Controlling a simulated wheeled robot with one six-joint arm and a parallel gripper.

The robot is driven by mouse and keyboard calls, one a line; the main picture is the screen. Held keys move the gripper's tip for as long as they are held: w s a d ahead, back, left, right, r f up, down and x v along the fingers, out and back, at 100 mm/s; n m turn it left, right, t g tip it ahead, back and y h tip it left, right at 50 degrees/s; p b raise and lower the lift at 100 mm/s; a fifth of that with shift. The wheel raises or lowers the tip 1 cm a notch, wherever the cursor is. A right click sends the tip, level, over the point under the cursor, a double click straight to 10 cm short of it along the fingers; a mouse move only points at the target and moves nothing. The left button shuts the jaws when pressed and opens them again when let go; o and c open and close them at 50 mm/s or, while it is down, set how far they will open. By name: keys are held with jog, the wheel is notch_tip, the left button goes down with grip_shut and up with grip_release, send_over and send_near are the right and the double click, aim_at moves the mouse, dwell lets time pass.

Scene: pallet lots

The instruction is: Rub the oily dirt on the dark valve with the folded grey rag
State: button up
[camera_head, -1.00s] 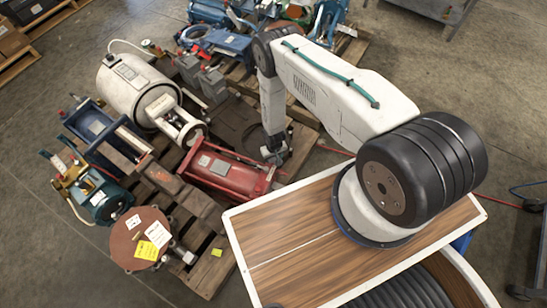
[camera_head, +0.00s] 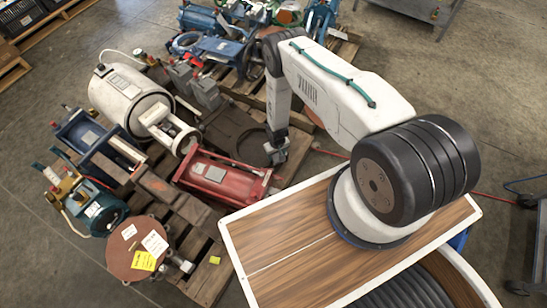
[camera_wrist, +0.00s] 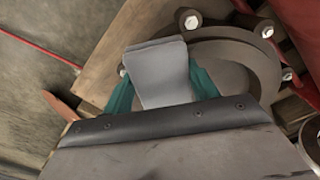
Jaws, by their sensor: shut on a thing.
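My gripper (camera_wrist: 162,88) is shut on the folded grey rag (camera_wrist: 160,72), which stands out between the teal fingers in the wrist view. Behind the rag is a dark round flange with bolts (camera_wrist: 262,72), which looks like part of the dark valve. In the head view the dark valve (camera_head: 232,130) lies on the pallet behind the red cylinder, and my gripper (camera_head: 277,153) hangs at its right end. I cannot tell whether the rag touches the valve. No oily dirt can be made out clearly.
The red cylinder (camera_head: 215,174) lies close in front of the valve. A white tank (camera_head: 125,95) and a brown round cover (camera_head: 133,262) share the wooden pallet. More blue machinery (camera_head: 222,48) stands behind. Open floor lies to the right.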

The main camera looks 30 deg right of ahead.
aim_at(270, 167)
jog(key=shift+w+d+f, duration=0.1)
jog(key=shift+w+d, duration=0.25)
jog(key=shift+d, duration=0.35)
jog(key=shift+w+d+f, duration=0.1)
jog(key=shift+w+d, duration=0.2)
jog(key=shift+d, duration=0.35)
jog(key=shift+w+d, duration=0.35)
jog(key=shift+d, duration=0.35)
jog(key=shift+d+f, duration=0.1)
jog(key=shift+f, duration=0.05)
jog(key=shift+s+a+f, duration=0.15)
jog(key=shift+s+a, duration=0.55)
jog(key=shift+a, duration=0.75)
jog(key=shift+s+a+f, duration=0.1)
jog(key=shift+s+a, duration=0.6)
jog(key=shift+a, duration=0.8)
jog(key=shift+s+a+f, duration=0.15)
jog(key=shift+s+a, duration=0.55)
jog(key=shift+a, duration=0.75)
jog(key=shift+s+a+f, duration=0.1)
jog(key=shift+s+a, duration=0.35)
jog(key=shift+s, duration=0.05)
jog(key=shift+a+r, duration=0.15)
jog(key=shift+r, duration=0.3)
jog(key=r, duration=0.5)
jog(key=shift+w+d, duration=0.2)
jog(key=shift+d, duration=0.05)
jog(key=shift+r, duration=0.1)
jog(key=shift+w+r, duration=0.1)
